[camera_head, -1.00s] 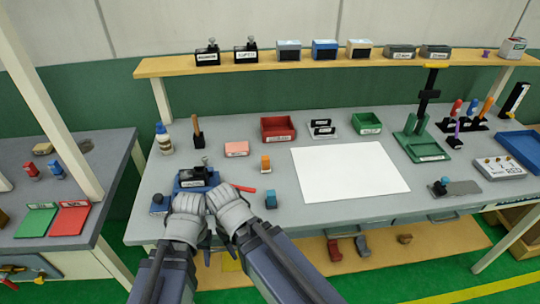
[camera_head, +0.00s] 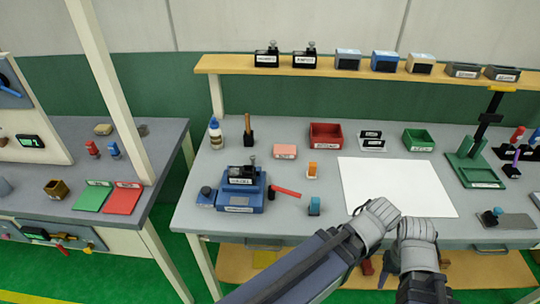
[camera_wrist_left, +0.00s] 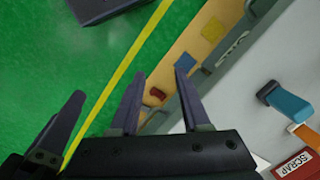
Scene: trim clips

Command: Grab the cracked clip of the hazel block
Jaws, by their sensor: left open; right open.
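A dark block (camera_head: 242,175) with a black clip on top sits on a blue fixture (camera_head: 240,202) with a red lever at the bench's left front. Its white label seems to read HAZEL; a crack in the clip is too small to see. My left gripper (camera_wrist_left: 158,90) is open and empty over the bench's front edge, to the right of the fixture. My right gripper (camera_head: 417,262) is beside it, in front of the white sheet; its fingers are mostly hidden. Both are well apart from the block.
Two similar labelled blocks with clips (camera_head: 267,57) stand on the back shelf. A small blue piece (camera_head: 314,206) and an orange piece (camera_head: 312,170) stand right of the fixture. A red SCRAP bin (camera_head: 325,136) is behind. The white sheet (camera_head: 395,185) is bare.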

